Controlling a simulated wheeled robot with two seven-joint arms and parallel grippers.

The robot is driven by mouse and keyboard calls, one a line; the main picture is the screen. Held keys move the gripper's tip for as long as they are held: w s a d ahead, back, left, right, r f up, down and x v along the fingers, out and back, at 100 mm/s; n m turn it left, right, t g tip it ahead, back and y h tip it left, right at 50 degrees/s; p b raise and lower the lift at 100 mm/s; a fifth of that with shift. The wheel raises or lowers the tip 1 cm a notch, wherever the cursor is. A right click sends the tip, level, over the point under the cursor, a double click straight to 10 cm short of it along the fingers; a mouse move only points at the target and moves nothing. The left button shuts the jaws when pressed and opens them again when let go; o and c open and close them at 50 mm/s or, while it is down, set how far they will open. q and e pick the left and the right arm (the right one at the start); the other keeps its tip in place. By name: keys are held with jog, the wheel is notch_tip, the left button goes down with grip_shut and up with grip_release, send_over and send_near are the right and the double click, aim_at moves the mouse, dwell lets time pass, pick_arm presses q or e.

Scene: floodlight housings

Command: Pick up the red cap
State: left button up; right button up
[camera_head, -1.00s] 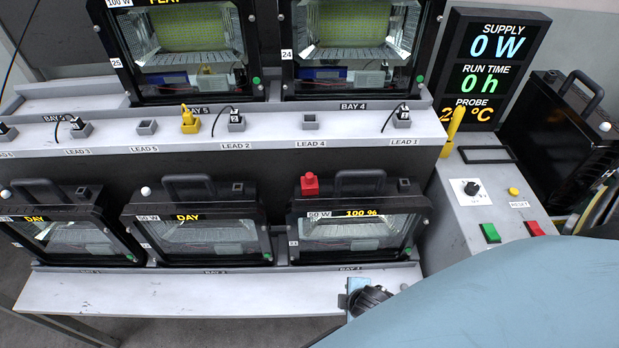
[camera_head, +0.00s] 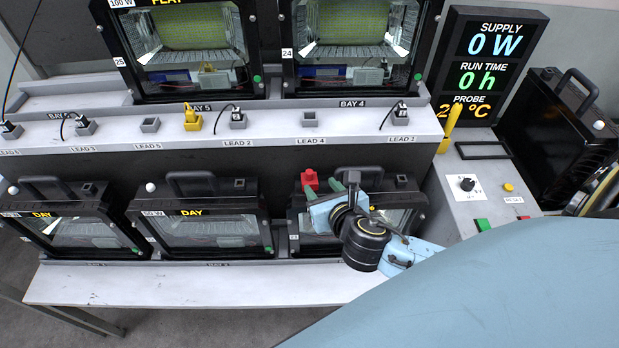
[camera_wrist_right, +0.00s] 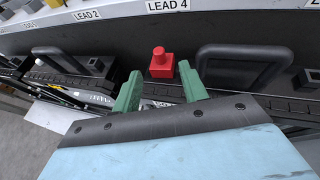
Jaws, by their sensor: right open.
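The red cap (camera_head: 310,180) sits on the top edge of the front right floodlight housing (camera_head: 294,228), left of that housing's handle. My right gripper (camera_head: 344,187) is just right of the cap in the head view, with its green fingers pointing away from me. In the right wrist view the cap (camera_wrist_right: 161,63) stands upright beyond and between the two green fingertips (camera_wrist_right: 160,84). The fingers are apart, nothing is between them, and they do not appear to touch the cap. My left gripper is not in view.
The housing's black handle (camera_wrist_right: 237,72) stands close to the right of the cap. A grey lead shelf (camera_head: 270,128) with sockets and plugs runs behind. Two more front housings stand to the left. A control box (camera_head: 484,200) is at the right.

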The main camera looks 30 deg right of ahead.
aim_at(311, 175)
jog(key=x, duration=1)
jog(key=shift+w+b, duration=0.2)
jog(key=shift+b, duration=0.2)
jog(key=shift+c, duration=0.3)
jog(key=shift+s+f, duration=0.1)
grip_shut()
